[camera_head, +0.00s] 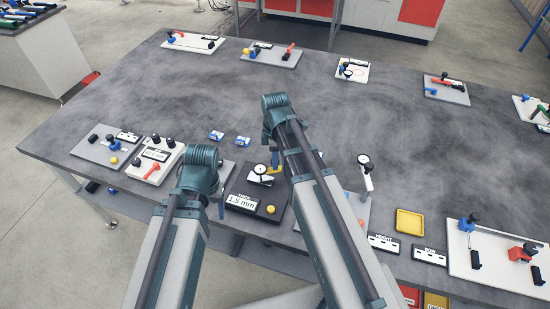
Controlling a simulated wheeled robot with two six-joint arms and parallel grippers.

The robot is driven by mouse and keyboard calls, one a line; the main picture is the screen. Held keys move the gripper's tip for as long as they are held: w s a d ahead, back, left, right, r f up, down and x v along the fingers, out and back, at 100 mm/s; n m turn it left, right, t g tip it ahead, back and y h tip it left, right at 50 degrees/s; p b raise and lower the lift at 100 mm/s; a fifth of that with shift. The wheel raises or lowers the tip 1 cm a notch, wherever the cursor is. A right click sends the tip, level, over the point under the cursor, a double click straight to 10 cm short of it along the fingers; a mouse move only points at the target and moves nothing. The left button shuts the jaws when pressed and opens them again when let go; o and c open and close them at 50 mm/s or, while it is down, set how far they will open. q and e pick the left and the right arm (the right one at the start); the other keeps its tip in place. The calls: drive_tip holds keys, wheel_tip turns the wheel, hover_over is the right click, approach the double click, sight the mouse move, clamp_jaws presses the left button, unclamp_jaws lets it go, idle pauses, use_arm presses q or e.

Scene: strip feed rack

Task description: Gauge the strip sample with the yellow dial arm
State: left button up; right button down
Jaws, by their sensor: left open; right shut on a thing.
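The dark gauge station (246,187) stands near the front edge of the table. Its label reads about 1.5 mm, and a yellow knob (270,209) is at its front right. A round white dial (260,169) rises at its back. The yellow dial arm (278,169) shows just right of the dial. My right gripper (274,162) is at that yellow arm and shut on it, partly hidden by my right arm. A small pale piece under the dial may be the strip sample; I cannot tell. My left gripper (220,206) is open, left of the station, mostly hidden behind my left wrist.
A white panel with a red lever (152,169) and a grey panel (92,151) lie to the left. A second dial on a post (366,172) and a yellow tray (410,222) are to the right. Small blue blocks (216,135) lie behind. The table's middle is clear.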

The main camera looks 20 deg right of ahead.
idle(0.8)
drive_tip(key=w+d+m, duration=0.4)
drive_tip(key=d+m, duration=0.1)
drive_tip(key=m, duration=1.3)
drive_tip(key=shift+w+d, duration=0.2)
drive_tip(key=shift+w, duration=0.1)
idle(0.4)
drive_tip(key=c, duration=0.5)
unclamp_jaws()
drive_tip(key=shift+r, duration=0.15)
